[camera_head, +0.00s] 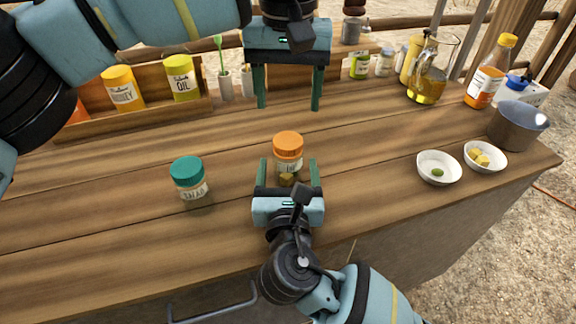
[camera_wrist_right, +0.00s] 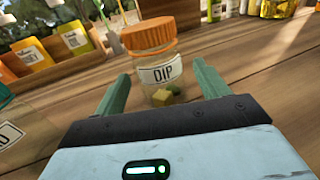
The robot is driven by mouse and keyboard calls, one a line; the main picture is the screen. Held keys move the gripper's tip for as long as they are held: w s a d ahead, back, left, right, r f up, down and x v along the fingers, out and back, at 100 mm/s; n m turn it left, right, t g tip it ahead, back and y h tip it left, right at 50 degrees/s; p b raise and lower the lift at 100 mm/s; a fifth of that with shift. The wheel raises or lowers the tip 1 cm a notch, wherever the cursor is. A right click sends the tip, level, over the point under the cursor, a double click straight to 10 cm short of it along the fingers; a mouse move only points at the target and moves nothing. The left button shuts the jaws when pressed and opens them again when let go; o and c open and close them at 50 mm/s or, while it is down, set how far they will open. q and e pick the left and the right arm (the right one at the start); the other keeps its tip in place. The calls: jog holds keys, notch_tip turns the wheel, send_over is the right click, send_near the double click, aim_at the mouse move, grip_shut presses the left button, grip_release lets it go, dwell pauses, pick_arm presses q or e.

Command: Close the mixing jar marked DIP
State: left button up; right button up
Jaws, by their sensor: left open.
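The jar marked DIP (camera_head: 290,165) stands upright on the wooden counter, and its label reads clearly in the right wrist view (camera_wrist_right: 160,74). Its orange lid (camera_head: 288,143) rests on top; I cannot tell how tightly it sits. A yellow cube and a green piece show low in the clear jar. My right gripper (camera_head: 288,163) is open, with a finger on either side of the jar and gaps visible between. My left gripper (camera_head: 288,107) is open and empty, above the counter behind the jar, fingers pointing down.
A second jar (camera_head: 189,179) with a teal lid stands to the left. White bowls (camera_head: 439,168) (camera_head: 484,157) and a grey pot (camera_head: 515,125) are at right. A glass pitcher (camera_head: 427,85) and bottles stand behind. A wooden rack (camera_head: 140,118) holds seasoning containers at back left. The counter around the DIP jar is clear.

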aim_at(288, 140)
grip_shut()
pick_arm(q)
jog(key=n, duration=0.4)
jog(key=shift+n, duration=0.3)
jog(key=shift+f, duration=0.15)
jog(key=shift+f, duration=3.85)
